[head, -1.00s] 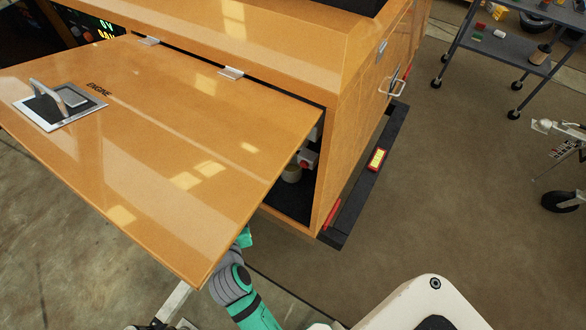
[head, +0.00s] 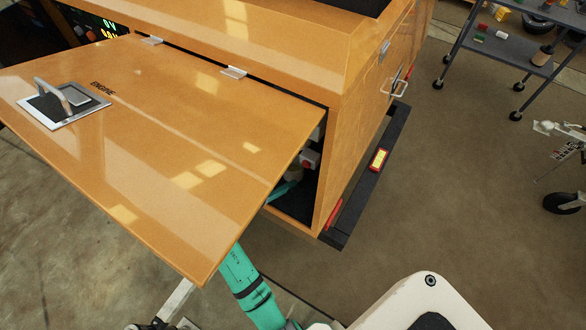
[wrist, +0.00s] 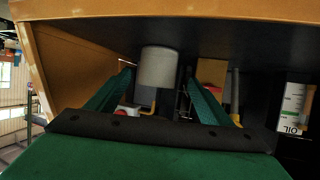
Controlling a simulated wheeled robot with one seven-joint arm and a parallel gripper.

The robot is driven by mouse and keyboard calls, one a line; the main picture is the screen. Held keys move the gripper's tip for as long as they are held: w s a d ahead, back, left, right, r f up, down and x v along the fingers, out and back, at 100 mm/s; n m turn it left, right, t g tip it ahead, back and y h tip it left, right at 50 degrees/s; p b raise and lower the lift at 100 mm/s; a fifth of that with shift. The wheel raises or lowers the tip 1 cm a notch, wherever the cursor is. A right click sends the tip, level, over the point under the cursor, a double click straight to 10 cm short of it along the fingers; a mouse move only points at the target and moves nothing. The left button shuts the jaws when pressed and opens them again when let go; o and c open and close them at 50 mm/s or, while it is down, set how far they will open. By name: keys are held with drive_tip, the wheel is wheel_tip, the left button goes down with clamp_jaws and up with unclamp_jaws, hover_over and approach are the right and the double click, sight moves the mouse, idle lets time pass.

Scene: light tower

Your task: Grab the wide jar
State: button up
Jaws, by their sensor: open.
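The wide jar (wrist: 158,66) appears to be the plain grey cylinder in the wrist view, inside the dark compartment of the orange cabinet. My gripper (wrist: 160,82) is open, with one green finger to the left of the cylinder and the other to the right. Dark gaps show on both sides, and I cannot tell how deep the fingers reach around it. In the head view my teal arm goes under the raised engine panel (head: 160,150). That panel hides most of the gripper; a bit of teal shows in the opening, and the jar is mostly hidden there.
A white and red fitting (head: 309,160) is inside the compartment. An oil container (wrist: 293,108) stands at right in the wrist view, and a yellowish box (wrist: 211,72) is behind the right finger. The cabinet's side wall (wrist: 80,62) is close at left. A shelf cart (head: 510,50) stands far right.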

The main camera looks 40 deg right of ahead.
sight(293, 167)
drive_tip(key=shift+s+x, duration=0.15)
drive_tip(key=shift+x, duration=1.6)
drive_tip(key=shift+s+x, duration=0.15)
drive_tip(key=shift+x, duration=1.55)
drive_tip(key=shift+w, duration=0.1)
drive_tip(key=c, duration=1.2)
